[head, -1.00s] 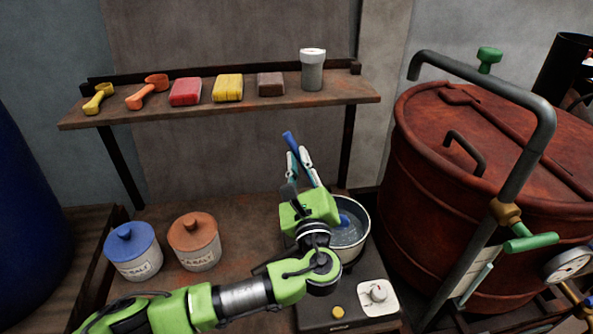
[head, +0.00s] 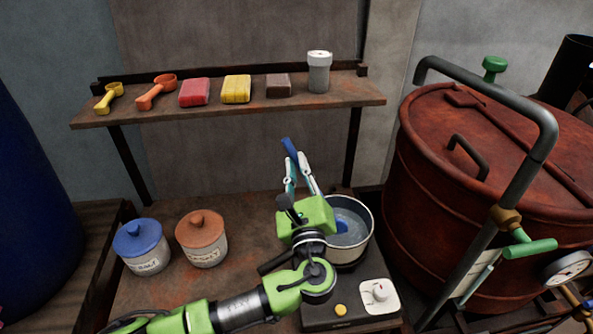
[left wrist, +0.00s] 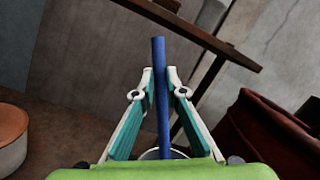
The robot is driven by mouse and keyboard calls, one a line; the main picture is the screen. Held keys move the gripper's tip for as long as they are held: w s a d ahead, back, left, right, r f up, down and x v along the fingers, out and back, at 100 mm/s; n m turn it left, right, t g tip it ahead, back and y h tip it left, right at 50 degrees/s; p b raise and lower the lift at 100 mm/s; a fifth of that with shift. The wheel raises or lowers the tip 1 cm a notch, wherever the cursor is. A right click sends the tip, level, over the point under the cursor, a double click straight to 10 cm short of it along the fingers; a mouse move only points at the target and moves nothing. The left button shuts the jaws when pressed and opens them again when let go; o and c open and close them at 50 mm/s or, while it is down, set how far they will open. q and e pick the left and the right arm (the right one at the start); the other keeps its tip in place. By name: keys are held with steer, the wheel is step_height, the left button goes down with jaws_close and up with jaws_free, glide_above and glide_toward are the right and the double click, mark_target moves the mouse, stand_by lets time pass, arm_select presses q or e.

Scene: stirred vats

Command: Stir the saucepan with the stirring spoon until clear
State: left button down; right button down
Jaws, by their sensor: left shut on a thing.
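The saucepan (head: 365,211) stands on a dark hotplate at the right of the bench and holds a greyish-blue liquid. The blue stirring spoon (head: 289,147) slants down into the pan; its blue lower end shows in the liquid. My left gripper (head: 300,176) is shut on the spoon's handle and is just above and left of the pan. In the left wrist view the handle (left wrist: 159,80) runs between the fingers (left wrist: 161,98), and a bit of pan rim shows below. My arm hides the pan's left side. My right gripper is not in view.
The hotplate (head: 325,318) has a knob and a yellow button. A blue-lidded jar (head: 146,262) and an orange-lidded jar (head: 205,250) stand left. A shelf (head: 215,112) with scoops, blocks and a shaker hangs above. A large rusty vat (head: 420,190) with a pipe is at the right.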

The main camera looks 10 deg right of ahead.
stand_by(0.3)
arm_select(q)
steer(key=r+p, duration=0.1)
steer(key=a+r+p, duration=0.1)
steer(key=r+p, duration=0.1)
steer(key=shift+w+a+r, duration=0.2)
steer(key=shift+w+a, duration=0.1)
steer(key=shift+w, duration=0.1)
steer(key=shift+w+a+r+p, duration=0.25)
steer(key=shift+a+r+p, duration=0.2)
steer(key=shift+r+p, duration=0.35)
steer(key=shift+w+a+r+p, duration=0.3)
steer(key=shift+a+r+p, duration=0.2)
steer(key=shift+r+p, duration=0.35)
steer(key=shift+w+a+r+p, duration=0.25)
steer(key=shift+a+r+p, duration=0.2)
steer(key=shift+r+p, duration=0.35)
step_height(320, 180, up, 5)
steer(key=p, duration=0.4)
glide_above(289, 146)
steer(key=a, duration=0.3)
steer(key=shift+s+d, duration=0.1)
steer(key=shift+s, duration=0.15)
steer(key=shift+f, duration=0.1)
